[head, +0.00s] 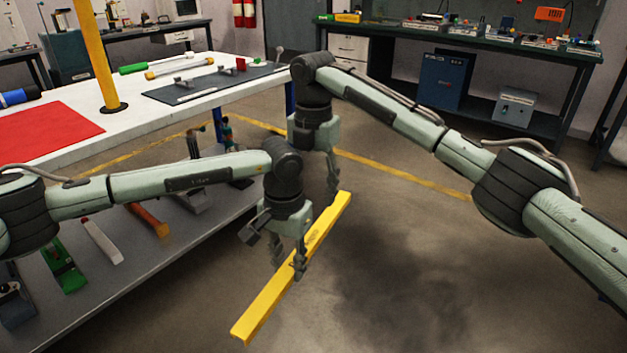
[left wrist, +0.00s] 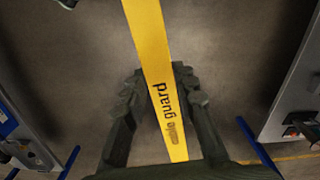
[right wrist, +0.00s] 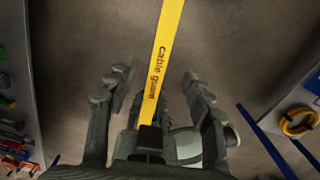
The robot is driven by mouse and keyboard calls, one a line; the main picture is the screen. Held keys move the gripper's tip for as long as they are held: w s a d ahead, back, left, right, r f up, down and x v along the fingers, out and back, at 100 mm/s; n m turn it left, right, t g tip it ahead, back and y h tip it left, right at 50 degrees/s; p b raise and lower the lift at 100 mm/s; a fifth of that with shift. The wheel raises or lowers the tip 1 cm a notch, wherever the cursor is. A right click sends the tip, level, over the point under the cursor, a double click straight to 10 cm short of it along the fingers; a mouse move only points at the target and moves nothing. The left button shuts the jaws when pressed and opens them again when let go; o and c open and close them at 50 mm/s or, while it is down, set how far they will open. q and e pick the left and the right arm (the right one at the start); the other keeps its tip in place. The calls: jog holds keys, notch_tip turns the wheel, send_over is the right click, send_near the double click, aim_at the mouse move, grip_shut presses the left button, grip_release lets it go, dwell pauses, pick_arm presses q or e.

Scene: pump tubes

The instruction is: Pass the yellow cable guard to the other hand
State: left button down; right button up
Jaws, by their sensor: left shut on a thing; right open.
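The yellow cable guard (head: 262,308) is a long straight bar, held in the air over the floor and slanting from lower left to upper right in the head view. My left gripper (head: 290,268) is shut on it near its middle. In the left wrist view the guard (left wrist: 150,45) runs between the fingers (left wrist: 157,78). My right gripper (head: 328,185) is open near the guard's far end. In the right wrist view the guard (right wrist: 165,45) lies between the spread fingers (right wrist: 155,78), with visible gaps on both sides. Its printed lettering is partly covered.
A white table (head: 150,112) with a red mat (head: 45,130) and a yellow post (head: 97,55) stands at left. Its grey lower shelf (head: 120,285) holds several tools. A dark workbench (head: 470,38) stands at the back. The floor at lower right is clear.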

aim_at(314, 232)
notch_tip(314, 232, down, 10)
jog(key=shift+f, duration=0.25)
jog(key=shift+c, duration=0.3)
grip_shut()
pick_arm(q)
jog(key=c, duration=1.1)
grip_release()
jog(key=shift+c, duration=0.2)
pick_arm(e)
jog(key=shift+r, duration=0.1)
